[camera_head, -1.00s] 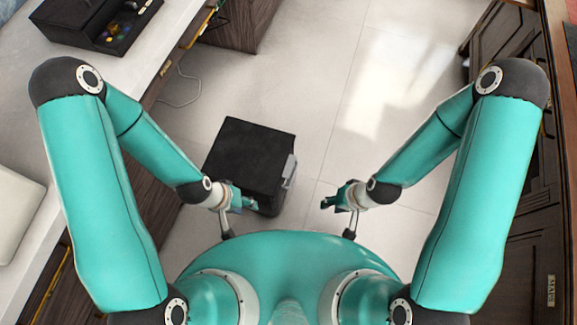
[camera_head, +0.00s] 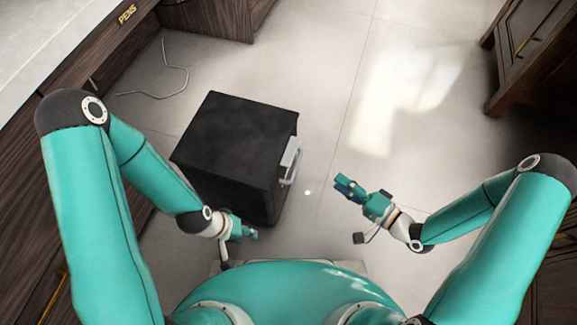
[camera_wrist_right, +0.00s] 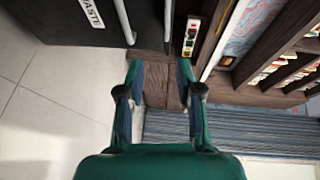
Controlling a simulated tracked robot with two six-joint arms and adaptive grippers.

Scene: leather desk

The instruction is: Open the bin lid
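The black bin (camera_head: 250,178) stands on the floor in front of me in the head view. Its flat top lid (camera_head: 235,125) is closed. A grey handle (camera_head: 290,158) is on its right side.
A wooden desk with a pale top (camera_head: 60,45) runs along the left, with a cable (camera_head: 175,75) on the floor beside it. A dark cabinet (camera_head: 520,45) stands at the right. Pale tiled floor (camera_head: 390,110) is clear between bin and cabinet.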

